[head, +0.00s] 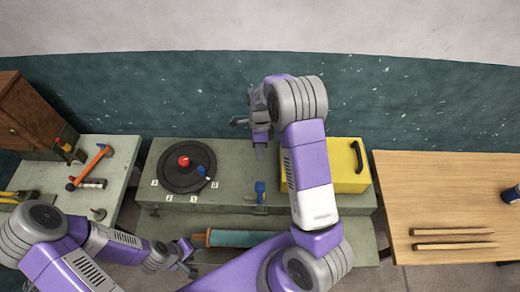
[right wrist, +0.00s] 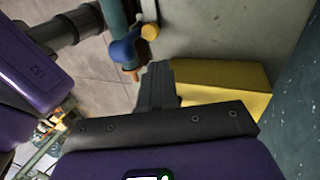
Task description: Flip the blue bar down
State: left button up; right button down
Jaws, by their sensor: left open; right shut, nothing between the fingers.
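The blue bar (head: 260,188) is a short blue piece at the front edge of the grey-green bench, right of the round dial. In the right wrist view a blue part (right wrist: 122,52) shows with a yellow knob beside it and an orange tip; it looks like the same fixture. Whether it is up or down is hard to tell. My right gripper (head: 260,152) is shut and empty, above the bench behind the blue bar and apart from it. Its closed fingers (right wrist: 158,84) also show in the wrist view. My left gripper (head: 187,257) is open at the lower left, away from the bar.
A dark round dial (head: 172,180) with a red knob lies left of the bar. A yellow box (head: 340,172) with a black handle stands to the right, partly behind my right arm. A teal cylinder (head: 240,238) lies on the lower shelf. Tools lie on the left bench (head: 121,150).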

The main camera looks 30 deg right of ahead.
jog(key=s+a+f+b, duration=0.3)
jog(key=s+f, duration=0.2)
jog(key=shift+b, duration=0.35)
jog(key=shift+w+r, duration=0.1)
dwell(0.3)
